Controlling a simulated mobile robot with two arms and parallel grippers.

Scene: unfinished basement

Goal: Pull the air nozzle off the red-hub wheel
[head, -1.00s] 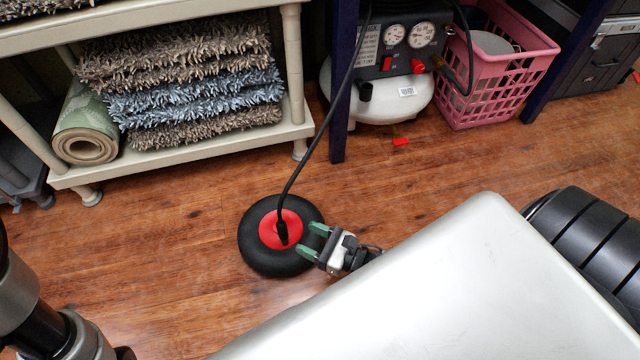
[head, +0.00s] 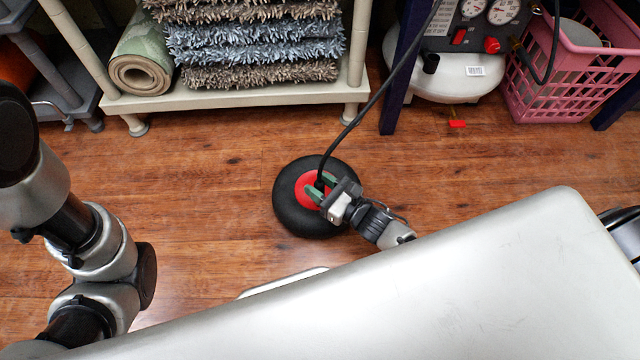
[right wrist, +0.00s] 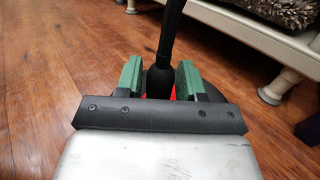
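The red-hub wheel (head: 286,205) lies flat on the wood floor, a black tyre around a red hub (head: 303,190). The black air nozzle (right wrist: 158,84) stands on the hub at the end of a black hose (head: 352,124). My right gripper (head: 321,186) is at the hub, its green fingers on either side of the nozzle. In the right wrist view the fingers (right wrist: 159,80) are spread, with the nozzle between them; I cannot tell if they touch it. The nozzle's lower end is partly hidden by the gripper. My left arm shows at the left; its gripper is out of view.
The hose runs up past a dark blue post (head: 403,75) towards a white air compressor (head: 445,85). A pink basket (head: 540,95) stands right of it. A cream shelf (head: 240,101) with rugs stands behind the wheel. The floor left of the wheel is clear.

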